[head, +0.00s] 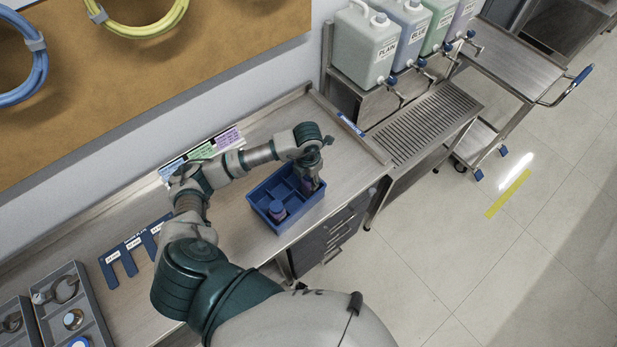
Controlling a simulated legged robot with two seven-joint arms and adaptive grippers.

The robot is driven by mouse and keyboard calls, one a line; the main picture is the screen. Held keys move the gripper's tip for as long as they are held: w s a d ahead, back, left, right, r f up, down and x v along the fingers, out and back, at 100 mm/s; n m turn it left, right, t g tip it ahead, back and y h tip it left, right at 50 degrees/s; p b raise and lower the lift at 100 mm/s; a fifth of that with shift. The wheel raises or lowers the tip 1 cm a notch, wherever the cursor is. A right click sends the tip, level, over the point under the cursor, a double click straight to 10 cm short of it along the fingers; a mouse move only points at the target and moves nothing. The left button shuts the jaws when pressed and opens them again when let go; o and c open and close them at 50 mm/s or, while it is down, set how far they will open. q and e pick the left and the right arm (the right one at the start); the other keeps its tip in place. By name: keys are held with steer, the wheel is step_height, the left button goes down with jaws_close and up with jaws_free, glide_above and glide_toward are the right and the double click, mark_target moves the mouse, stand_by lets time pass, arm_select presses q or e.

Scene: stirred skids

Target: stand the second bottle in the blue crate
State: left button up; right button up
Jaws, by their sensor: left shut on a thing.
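The blue crate (293,225) stands on the steel bench, split into compartments by dividers. One bottle with a blue cap (277,207) stands upright in its near left compartment. My left gripper (313,177) points down over the crate's right side and is shut on a second bottle (307,187). That bottle is small and dark in this view, mostly hidden by the gripper, and its lower end is at or inside a right-hand compartment. I cannot tell whether it touches the crate floor. My right gripper is not in view.
Large labelled jugs with taps (366,47) stand on a shelf at the back right, above a grated drain (427,121). A blue slotted plate (131,254) and grey trays (62,305) lie at left. The bench right of the crate is clear up to a raised edge.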

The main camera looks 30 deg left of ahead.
arm_select(q)
steer(key=shift+d+f+b, duration=0.1)
steer(key=shift+f+b, duration=0.45)
steer(key=shift+f, duration=0.1)
steer(key=o, duration=1.2)
steer(key=shift+o, duration=0.2)
steer(key=shift+r, duration=0.1)
steer(key=shift+r+p, duration=0.3)
steer(key=shift+p, duration=0.05)
steer(key=shift+r+p, duration=0.5)
step_height(320, 180, up, 10)
steer(key=shift+r+b, duration=0.15)
steer(key=shift+b, duration=0.75)
steer(key=shift+r, duration=0.65)
